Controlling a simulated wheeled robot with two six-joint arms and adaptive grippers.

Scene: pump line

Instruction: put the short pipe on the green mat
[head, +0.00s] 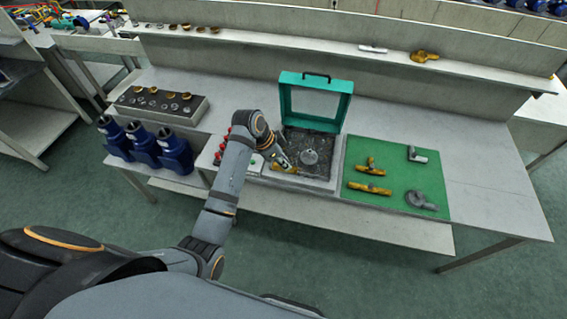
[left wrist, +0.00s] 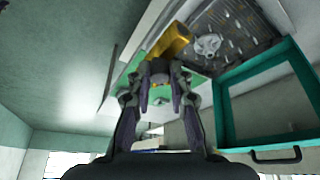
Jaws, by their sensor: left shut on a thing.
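My left gripper (head: 283,163) is at the front left of the open test box (head: 312,174). It is shut on a brass-coloured piece, which looks like the short pipe (head: 291,168). In the left wrist view this piece shows as a yellow block (left wrist: 170,40) beyond the fingertips (left wrist: 161,75); its far end is partly cut off from sight. The green mat (head: 395,178) lies to the right of the box, apart from the gripper. My right gripper is not in view.
On the mat lie two brass fittings (head: 369,188), a grey fitting (head: 417,155) and a grey valve-like part (head: 419,201). The box's teal lid (head: 345,105) stands upright. Blue pumps (head: 175,152) and a grey parts block (head: 165,105) are at left.

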